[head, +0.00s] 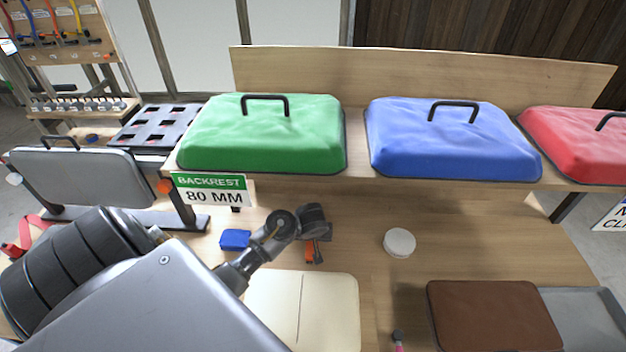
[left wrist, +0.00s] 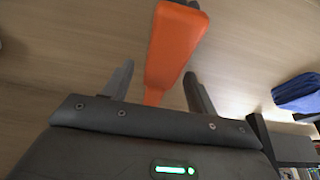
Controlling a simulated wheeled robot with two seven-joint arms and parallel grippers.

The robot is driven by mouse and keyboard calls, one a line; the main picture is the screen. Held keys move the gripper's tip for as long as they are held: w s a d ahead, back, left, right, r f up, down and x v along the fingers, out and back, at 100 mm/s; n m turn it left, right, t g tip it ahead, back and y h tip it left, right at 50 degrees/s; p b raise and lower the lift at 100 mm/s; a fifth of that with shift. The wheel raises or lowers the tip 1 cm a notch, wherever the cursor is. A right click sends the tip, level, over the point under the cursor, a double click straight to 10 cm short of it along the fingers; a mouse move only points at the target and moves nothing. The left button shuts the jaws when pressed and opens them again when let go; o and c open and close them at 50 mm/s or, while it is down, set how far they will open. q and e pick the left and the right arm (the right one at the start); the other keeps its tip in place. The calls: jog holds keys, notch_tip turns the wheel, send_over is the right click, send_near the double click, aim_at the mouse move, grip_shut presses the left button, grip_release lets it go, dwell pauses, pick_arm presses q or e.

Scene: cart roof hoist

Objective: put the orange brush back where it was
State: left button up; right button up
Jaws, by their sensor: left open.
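The orange brush (head: 309,251) lies on the wooden bench top, just below the end of my left arm in the head view, partly hidden by it. In the left wrist view its orange handle (left wrist: 174,48) runs between the two fingers and past their tips, with a dark part at the far end. My left gripper (head: 322,233) is open, its fingers one on each side of the handle in the left wrist view (left wrist: 158,75). I see gaps beside the handle, but cannot tell the height between fingers and bench. My right gripper is not in view.
A blue block (head: 235,240) lies left of the brush, a white round disc (head: 399,242) right. A cream pad (head: 335,310), brown pad (head: 492,315) and grey tray (head: 590,320) are in front. Green (head: 262,140), blue (head: 450,145) and red (head: 580,145) handled cushions sit on the shelf behind.

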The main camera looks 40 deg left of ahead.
pick_arm(q)
jog(key=v, duration=1)
jog(key=shift+r+p, duration=0.3)
jog(key=shift+r, duration=0.05)
jog(key=shift+s+d, duration=0.1)
